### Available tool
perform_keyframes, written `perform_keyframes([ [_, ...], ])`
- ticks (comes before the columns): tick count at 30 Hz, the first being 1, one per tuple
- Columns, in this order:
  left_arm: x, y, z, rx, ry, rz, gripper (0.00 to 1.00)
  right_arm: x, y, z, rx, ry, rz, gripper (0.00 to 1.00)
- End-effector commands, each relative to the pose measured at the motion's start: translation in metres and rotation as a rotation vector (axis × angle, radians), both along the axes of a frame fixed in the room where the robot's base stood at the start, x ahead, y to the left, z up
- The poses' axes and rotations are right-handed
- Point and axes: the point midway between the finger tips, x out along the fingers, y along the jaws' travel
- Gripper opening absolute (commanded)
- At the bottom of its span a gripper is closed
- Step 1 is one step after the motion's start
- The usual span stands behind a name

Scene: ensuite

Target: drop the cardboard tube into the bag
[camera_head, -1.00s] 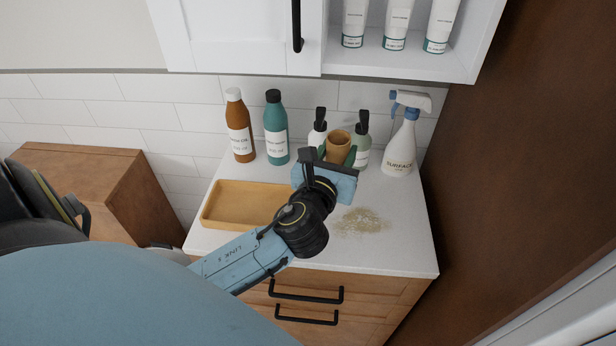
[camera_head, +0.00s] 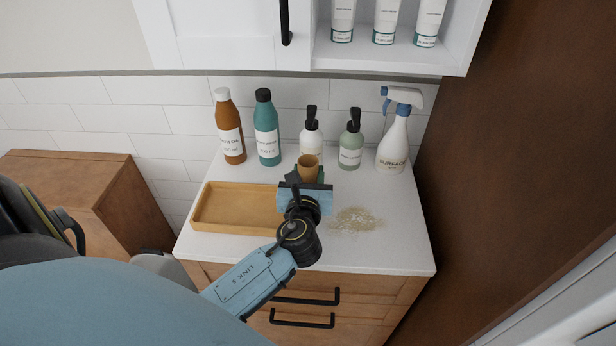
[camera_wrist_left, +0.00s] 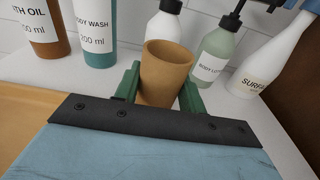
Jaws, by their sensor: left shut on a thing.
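The brown cardboard tube (camera_head: 308,163) is held upright in my left gripper (camera_head: 308,174), above the white counter and in front of the pump bottles. In the left wrist view the tube (camera_wrist_left: 166,72) stands between the two green fingers of the gripper (camera_wrist_left: 162,92), which are shut on it. The tube's lower end is hidden behind the gripper body. No bag that I can identify shows in either view. My right gripper is not in view.
A wooden tray (camera_head: 238,228) lies on the counter (camera_head: 400,245) at left. Beige powder (camera_head: 355,220) is spilled to the right. A brown bottle (camera_head: 231,130), teal bottle (camera_head: 266,130), white pump bottle (camera_head: 311,135), green pump bottle (camera_head: 350,145) and spray bottle (camera_head: 393,145) line the back.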

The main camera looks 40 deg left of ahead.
Motion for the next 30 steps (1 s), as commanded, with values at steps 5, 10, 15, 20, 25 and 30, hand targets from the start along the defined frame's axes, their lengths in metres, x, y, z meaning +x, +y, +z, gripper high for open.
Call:
perform_keyframes([
  [5,0.0,0.0,0.001,0.0,-0.001,0.0,0.19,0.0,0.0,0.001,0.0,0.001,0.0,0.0],
  [10,0.0,0.0,-0.002,0.001,-0.001,0.0,0.41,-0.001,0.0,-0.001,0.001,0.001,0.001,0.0],
  [15,0.0,0.0,-0.002,0.0,-0.001,0.0,0.62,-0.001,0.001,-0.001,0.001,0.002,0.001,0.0],
  [20,0.0,0.0,-0.002,0.0,-0.001,0.0,0.62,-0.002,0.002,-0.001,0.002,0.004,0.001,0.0],
  [25,0.0,0.0,0.003,-0.001,-0.003,0.0,0.62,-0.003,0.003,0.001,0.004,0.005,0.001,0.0],
  [30,-0.021,-0.013,0.003,-0.003,0.002,-0.001,0.62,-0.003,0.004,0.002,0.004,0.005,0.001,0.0],
])
